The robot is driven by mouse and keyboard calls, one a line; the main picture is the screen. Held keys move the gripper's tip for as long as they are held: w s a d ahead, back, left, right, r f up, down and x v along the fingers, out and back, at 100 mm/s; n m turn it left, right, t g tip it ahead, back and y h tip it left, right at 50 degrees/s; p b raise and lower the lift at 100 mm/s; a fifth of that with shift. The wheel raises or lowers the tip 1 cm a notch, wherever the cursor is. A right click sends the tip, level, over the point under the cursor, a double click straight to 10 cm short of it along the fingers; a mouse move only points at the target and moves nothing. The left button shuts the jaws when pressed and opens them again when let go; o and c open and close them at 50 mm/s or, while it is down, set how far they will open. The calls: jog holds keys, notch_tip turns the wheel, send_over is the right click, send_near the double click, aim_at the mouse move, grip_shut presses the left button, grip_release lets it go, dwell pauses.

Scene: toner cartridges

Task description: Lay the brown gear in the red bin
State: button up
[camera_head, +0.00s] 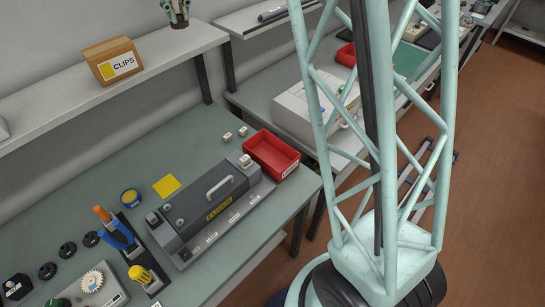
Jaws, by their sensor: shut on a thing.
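The red bin (272,155) is an open tray with a white label on its front, on the near bench by its right end. Its visible inside looks empty. I cannot make out a brown gear. A cream toothed gear (92,281) lies on a grey plate at the bottom left. Several dark round gear-like parts (67,249) lie beside it on the bench. My gripper is not in view, so what it holds is hidden.
A dark grey machine with a handle (205,205) stands just left of the red bin. A tool holder with blue and yellow handles (125,243) is further left. Another red tray (346,55) sits on the far bench. My pale green lattice structure blocks the right side.

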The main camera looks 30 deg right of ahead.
notch_tip(320, 180, down, 6)
jog(key=b, duration=0.6)
jog(key=shift+s+d, duration=0.1)
jog(key=shift+d, duration=0.05)
dwell(0.8)
